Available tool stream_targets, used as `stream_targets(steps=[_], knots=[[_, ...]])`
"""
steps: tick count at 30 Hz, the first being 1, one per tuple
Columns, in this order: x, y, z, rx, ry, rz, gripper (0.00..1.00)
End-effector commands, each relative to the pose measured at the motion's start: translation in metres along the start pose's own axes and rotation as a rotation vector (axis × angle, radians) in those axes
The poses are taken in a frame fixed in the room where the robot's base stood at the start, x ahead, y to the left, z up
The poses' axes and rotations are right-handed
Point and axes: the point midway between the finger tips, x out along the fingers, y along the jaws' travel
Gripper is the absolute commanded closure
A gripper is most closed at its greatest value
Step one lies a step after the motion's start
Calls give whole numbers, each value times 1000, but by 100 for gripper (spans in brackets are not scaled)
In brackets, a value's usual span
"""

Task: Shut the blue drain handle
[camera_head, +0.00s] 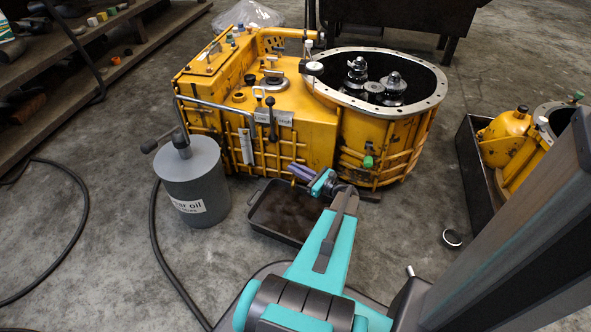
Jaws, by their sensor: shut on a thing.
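The yellow transmission housing (315,135) stands on the floor with its round bell opening facing up at the right. The blue drain handle (301,172), purplish-blue in this light, shows low on the housing's front, above a black drain pan (275,212). My gripper (317,181) reaches up to it from below right and is shut on the handle. The fingertips are small, and the joint between handle and housing is partly hidden, so the exact grip is hard to see.
A grey oil drum (195,183) with a pump stands left of the pan. A black hose (158,240) runs along the floor. A black bin (475,168) with yellow parts sits right. A wooden shelf (115,45) is at upper left. A small round part (452,238) lies on open floor.

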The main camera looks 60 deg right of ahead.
Motion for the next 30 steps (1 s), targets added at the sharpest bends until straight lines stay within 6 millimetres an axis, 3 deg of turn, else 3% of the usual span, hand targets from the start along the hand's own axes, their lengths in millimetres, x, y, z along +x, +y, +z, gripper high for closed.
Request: stream_targets(steps=[30], knots=[[2, -1, 1, 0, 0, 312, 100]])
